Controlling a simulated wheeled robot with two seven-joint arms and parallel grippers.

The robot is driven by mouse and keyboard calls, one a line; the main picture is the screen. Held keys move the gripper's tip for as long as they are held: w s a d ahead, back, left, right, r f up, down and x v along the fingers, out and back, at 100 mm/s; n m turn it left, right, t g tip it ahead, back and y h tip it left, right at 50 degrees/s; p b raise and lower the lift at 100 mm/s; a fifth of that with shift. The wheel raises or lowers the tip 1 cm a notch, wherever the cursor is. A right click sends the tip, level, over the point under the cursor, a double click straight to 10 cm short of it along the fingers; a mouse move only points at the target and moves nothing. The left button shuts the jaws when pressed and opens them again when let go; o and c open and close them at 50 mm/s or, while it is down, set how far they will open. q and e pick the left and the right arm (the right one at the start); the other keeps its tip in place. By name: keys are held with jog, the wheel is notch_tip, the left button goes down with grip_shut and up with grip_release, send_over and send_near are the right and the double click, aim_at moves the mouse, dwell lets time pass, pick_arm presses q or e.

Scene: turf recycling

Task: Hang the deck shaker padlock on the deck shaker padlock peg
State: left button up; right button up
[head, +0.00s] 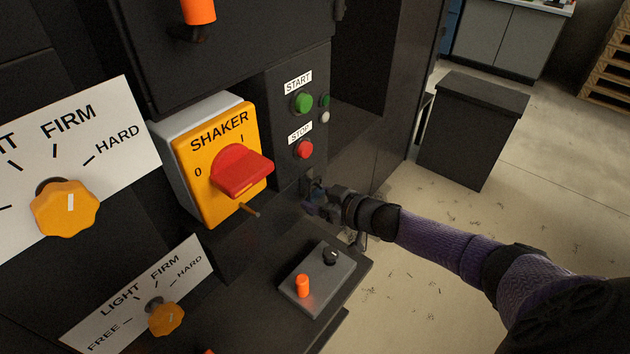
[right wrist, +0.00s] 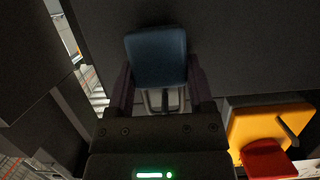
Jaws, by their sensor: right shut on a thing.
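The deck shaker padlock has a dark blue body (right wrist: 156,57) and a metal shackle (right wrist: 163,99). My right gripper (right wrist: 160,82) is shut on it, with the shackle toward the palm. In the head view my right gripper (head: 318,196) is in front of the dark panel, below the red stop button, and the padlock is small and dark there. A short brown rod (head: 250,210), seemingly the padlock peg, sticks out below the yellow SHAKER switch plate (head: 196,170). It lies left of the gripper, apart from it. My left gripper is not in view.
A red switch handle (head: 240,172) juts out above the rod. A grey box (head: 318,278) with an orange and a black knob sits on a ledge below the gripper. Green start (head: 303,102) and red stop (head: 305,149) buttons are above. Open floor lies to the right.

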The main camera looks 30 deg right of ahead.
jog(key=shift+f, duration=0.15)
jog(key=o, duration=1.3)
jog(key=p+v, duration=0.3)
jog(key=v, duration=0.6)
jog(key=s+d+f+m+g+h+b, duration=0.1)
jog(key=s+f+g+h, duration=0.15)
jog(key=s+f, duration=0.55)
jog(key=s+f+m+g+h+b, duration=0.1)
jog(key=s+f+g+h, duration=0.15)
jog(key=f, duration=0.85)
jog(key=s+a+f+g, duration=0.2)
jog(key=s+a+f, duration=0.2)
jog(key=s, duration=0.4)
jog(key=s+a+f+g+b, duration=0.1)
jog(key=s+a+f+g, duration=0.2)
jog(key=s, duration=0.5)
jog(key=s+a+f+g, duration=0.3)
jog(key=s+a+f, duration=0.2)
jog(key=s+f, duration=0.2)
jog(key=shift+s+a+n+b, duration=0.3)
jog(key=shift+s, duration=0.5)
